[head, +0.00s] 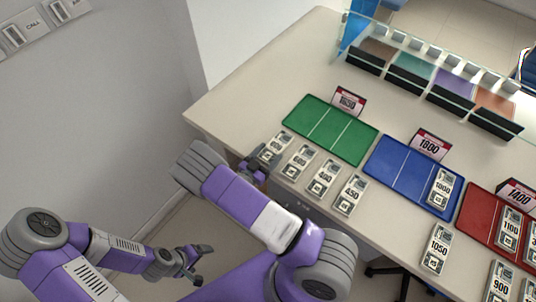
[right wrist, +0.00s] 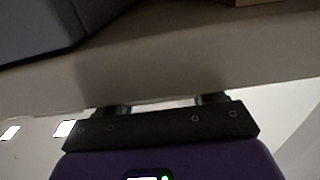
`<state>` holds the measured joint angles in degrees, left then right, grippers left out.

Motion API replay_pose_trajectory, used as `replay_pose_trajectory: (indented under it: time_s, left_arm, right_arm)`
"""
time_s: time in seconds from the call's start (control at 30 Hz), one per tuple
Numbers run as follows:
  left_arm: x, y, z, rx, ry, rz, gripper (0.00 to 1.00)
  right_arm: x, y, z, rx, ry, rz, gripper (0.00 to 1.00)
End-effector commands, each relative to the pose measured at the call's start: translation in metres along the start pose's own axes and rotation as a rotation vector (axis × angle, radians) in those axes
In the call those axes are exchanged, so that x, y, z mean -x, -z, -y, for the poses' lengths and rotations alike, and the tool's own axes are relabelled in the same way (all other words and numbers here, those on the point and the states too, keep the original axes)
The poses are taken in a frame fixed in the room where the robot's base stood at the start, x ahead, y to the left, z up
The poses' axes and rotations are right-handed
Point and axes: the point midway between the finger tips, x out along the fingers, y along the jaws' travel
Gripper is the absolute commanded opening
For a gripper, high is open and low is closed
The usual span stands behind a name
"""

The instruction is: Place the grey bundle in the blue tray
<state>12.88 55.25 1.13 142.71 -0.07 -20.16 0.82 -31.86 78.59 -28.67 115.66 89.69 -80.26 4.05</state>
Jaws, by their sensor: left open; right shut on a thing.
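Several grey bundles with printed numbers lie on the counter. The leftmost grey bundle (head: 272,147) is by the counter's near edge, in front of the green tray. My right gripper (head: 258,168) is at its near end and shut on it; the fingertips are hard to see. In the right wrist view the fingers are mostly hidden and the held bundle cannot be made out clearly. The blue tray (head: 387,167) is right of the green one, with one bundle (head: 440,188) in its right part and its left part bare. My left gripper (head: 193,262) is open and empty, low, away from the counter.
The green tray (head: 320,125) is empty; the red tray (head: 478,215) holds bundles. Number cards (head: 430,145) stand behind the trays. More bundles (head: 323,178) lie in front, with one (head: 435,247) before the blue tray. A glass screen and dark bins (head: 408,80) are behind.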

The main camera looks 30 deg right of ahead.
Motion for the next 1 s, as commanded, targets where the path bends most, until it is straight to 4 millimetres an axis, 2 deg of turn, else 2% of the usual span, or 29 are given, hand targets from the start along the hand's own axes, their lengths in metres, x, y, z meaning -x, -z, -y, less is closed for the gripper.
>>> replay_pose_trajectory:
  time_s: [0.03,0.2,0.57,0.67,1.0]
  left_arm:
    - [-0.002,0.0,0.001,0.0,0.0,0.0,0.89]
    - [-0.001,0.0,0.0,0.0,0.0,0.0,0.89]
    - [0.002,0.0,-0.001,0.0,0.0,0.0,0.89]
    - [0.003,0.0,-0.001,0.0,0.0,0.0,0.89]
    - [0.009,0.0,-0.003,0.0,0.0,0.0,0.89]
  right_arm:
    - [0.0,-0.003,0.0,0.0,0.0,0.0,0.69]
    - [0.0,-0.001,0.0,0.0,0.0,0.0,0.93]
    - [0.002,-0.001,0.0,0.001,0.001,0.0,0.93]
    - [0.016,-0.001,0.001,0.0,0.004,0.001,0.93]
    - [0.088,-0.001,0.004,0.0,0.004,0.0,0.93]
